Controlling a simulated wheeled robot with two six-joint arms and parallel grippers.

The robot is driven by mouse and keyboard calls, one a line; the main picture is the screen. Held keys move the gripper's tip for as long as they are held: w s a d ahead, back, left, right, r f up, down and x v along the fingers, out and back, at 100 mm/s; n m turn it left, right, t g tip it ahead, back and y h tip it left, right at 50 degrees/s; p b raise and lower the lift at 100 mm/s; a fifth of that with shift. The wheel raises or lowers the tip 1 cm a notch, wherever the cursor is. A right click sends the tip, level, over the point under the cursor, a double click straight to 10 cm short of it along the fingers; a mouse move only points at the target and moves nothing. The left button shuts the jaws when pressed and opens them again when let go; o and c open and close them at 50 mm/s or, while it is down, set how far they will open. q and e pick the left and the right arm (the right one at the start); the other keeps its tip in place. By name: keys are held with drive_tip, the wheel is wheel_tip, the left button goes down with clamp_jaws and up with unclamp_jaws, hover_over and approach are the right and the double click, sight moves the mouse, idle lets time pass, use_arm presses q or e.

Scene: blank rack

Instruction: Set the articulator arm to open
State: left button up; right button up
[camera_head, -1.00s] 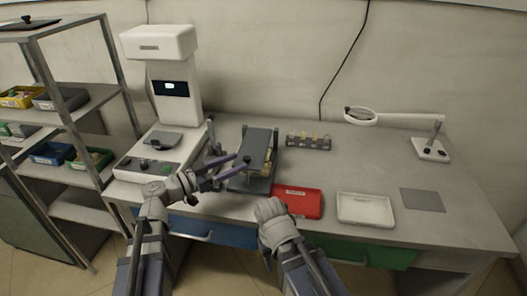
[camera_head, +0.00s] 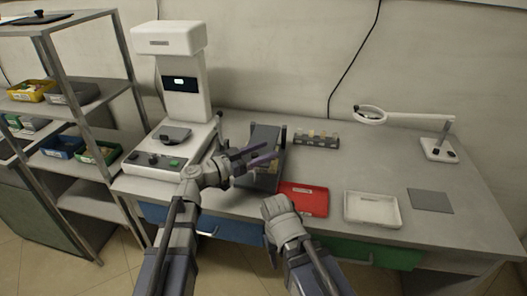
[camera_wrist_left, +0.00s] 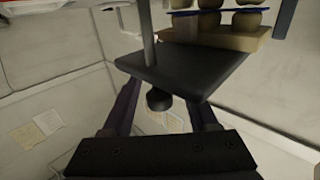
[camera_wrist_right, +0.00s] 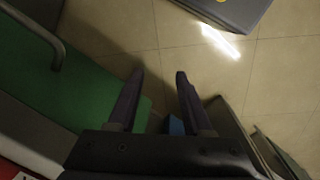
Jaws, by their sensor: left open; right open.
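The articulator (camera_head: 265,136) stands on the bench left of the red tray, partly hidden by my left gripper (camera_head: 264,155) in the head view. In the left wrist view its dark plate (camera_wrist_left: 190,68) shows close up, with a thin pin (camera_wrist_left: 147,35), a round black knob (camera_wrist_left: 158,99) and a tan block with rounded pieces (camera_wrist_left: 215,35). My left gripper is open, its fingers on either side of the knob; contact cannot be told. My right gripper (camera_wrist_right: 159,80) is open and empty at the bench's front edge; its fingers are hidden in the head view.
A red tray (camera_head: 305,198), a white tray (camera_head: 372,209) and a grey mat (camera_head: 430,201) lie right of the articulator. A small rack (camera_head: 316,140) stands behind. A white machine (camera_head: 180,90) stands left, a magnifier lamp (camera_head: 438,148) right. Drawers (camera_head: 370,252) line the front.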

use_arm(q)
drive_tip(key=shift+c, duration=0.3)
clamp_jaws()
idle(1.0)
